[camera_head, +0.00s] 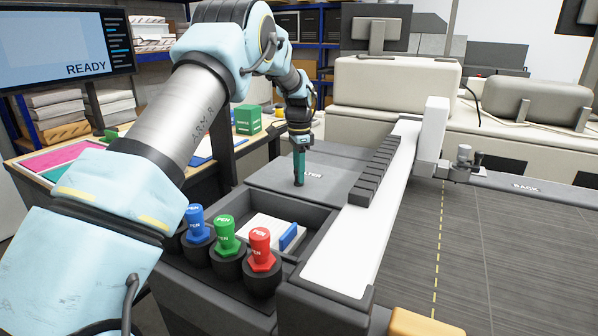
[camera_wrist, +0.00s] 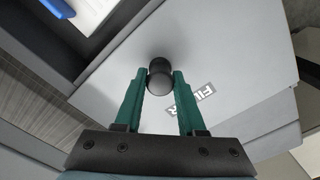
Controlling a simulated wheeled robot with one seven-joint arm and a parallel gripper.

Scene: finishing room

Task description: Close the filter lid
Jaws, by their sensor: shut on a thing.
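Blue (camera_head: 196,222), green (camera_head: 225,234) and red (camera_head: 262,248) pen holders stand in front. An open tray (camera_head: 316,214) holds white and blue items. A white rail (camera_head: 345,250) with dark blocks (camera_head: 377,170) borders the lid on the right. A monitor (camera_head: 60,45) reads READY.

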